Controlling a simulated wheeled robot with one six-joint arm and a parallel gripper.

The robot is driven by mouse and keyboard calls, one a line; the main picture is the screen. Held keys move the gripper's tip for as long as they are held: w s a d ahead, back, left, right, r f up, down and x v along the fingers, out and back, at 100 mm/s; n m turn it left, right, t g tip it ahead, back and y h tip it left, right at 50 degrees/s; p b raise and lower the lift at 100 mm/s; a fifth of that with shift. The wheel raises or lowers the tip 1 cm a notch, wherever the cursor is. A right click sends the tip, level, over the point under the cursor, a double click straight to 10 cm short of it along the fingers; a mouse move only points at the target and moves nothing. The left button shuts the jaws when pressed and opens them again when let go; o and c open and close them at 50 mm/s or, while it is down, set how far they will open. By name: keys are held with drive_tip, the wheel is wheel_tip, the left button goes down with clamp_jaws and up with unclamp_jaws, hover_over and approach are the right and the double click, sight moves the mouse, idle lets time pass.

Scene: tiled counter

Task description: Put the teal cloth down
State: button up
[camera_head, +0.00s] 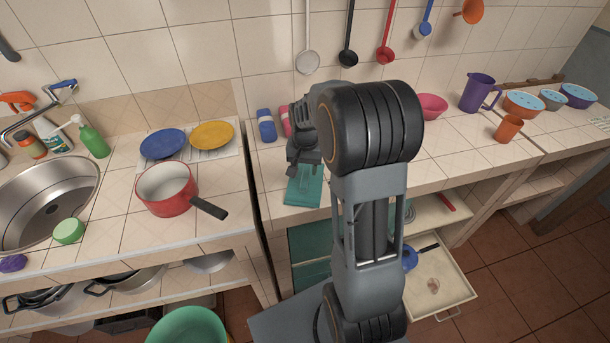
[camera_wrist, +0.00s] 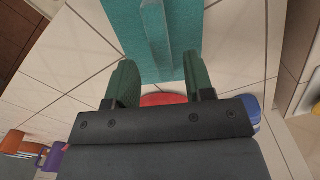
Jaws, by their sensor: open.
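My gripper (camera_head: 300,170) is just above the cloth's back part. In the wrist view my gripper (camera_wrist: 160,62) has its two green fingers apart, one on each side of the fold's near end. Nothing is seen clamped between them. My arm hides part of the counter to the right of the cloth.
A blue shaker (camera_head: 266,125) and a pink shaker (camera_head: 285,121) stand behind the cloth. A red saucepan (camera_head: 168,190) stands to the left, its handle pointing right. An open drawer (camera_head: 447,275) is below the counter at right. A pink bowl (camera_head: 432,106) stands right of my arm.

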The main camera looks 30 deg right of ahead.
sight(305, 176)
drive_tip(key=s+a+r+n+t, duration=0.1)
drive_tip(key=s+a+r, duration=0.15)
drive_tip(key=r, duration=0.35)
drive_tip(key=s+a+r+n, duration=0.1)
drive_tip(key=s+a+r, duration=0.15)
drive_tip(key=r, duration=0.25)
drive_tip(key=s+a+n+t, duration=0.3)
drive_tip(key=s+a+n, duration=0.1)
drive_tip(key=s, duration=0.6)
drive_tip(key=shift+s+a+n, duration=0.15)
drive_tip(key=shift+s+n, duration=0.2)
drive_tip(key=shift+n, duration=0.05)
